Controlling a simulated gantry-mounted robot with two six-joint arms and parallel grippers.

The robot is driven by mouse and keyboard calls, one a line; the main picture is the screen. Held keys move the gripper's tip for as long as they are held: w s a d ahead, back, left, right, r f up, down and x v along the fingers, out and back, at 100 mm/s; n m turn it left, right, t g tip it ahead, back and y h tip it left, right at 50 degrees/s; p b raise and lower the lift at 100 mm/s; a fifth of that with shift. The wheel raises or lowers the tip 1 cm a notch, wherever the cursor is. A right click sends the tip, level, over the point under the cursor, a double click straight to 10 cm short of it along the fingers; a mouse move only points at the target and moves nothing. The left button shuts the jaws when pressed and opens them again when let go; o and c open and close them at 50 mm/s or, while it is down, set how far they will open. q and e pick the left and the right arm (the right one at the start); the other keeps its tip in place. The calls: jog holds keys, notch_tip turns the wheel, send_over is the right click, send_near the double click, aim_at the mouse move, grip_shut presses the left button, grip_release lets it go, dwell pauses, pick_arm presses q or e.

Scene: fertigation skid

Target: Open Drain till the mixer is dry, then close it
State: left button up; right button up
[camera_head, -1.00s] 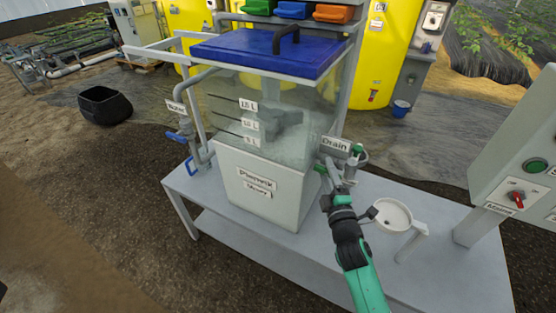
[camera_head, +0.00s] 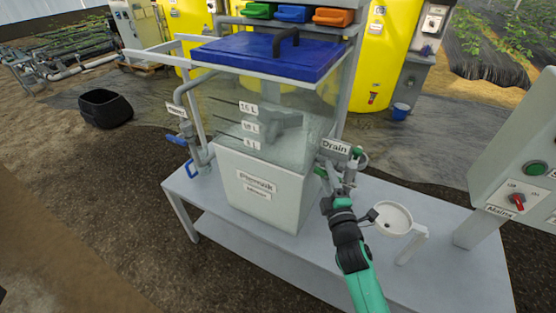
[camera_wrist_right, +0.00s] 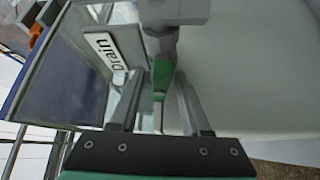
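The Premix Mixer (camera_head: 258,185) is a pale box with a clear upper tank and a blue lid, standing on a grey bench. Level labels 15 L, 10 L and 5 L are on the clear wall; the liquid level is hard to tell. The Drain label (camera_head: 335,147) is at its right side, and also shows in the right wrist view (camera_wrist_right: 105,51). My right gripper (camera_head: 335,177) is at the drain valve. In the wrist view the green drain handle (camera_wrist_right: 162,76) lies between its two fingers (camera_wrist_right: 158,95), with gaps showing on both sides. My left gripper is out of view.
A white round bowl (camera_head: 393,214) stands on the bench right of my right arm. A control box with a red Mains switch (camera_head: 517,200) is at the far right. Pipework with blue handles (camera_head: 178,141) is left of the mixer. A black tub (camera_head: 105,108) is on the ground.

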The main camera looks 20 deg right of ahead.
jog(key=shift+o, duration=0.6)
jog(key=s+a, duration=0.5)
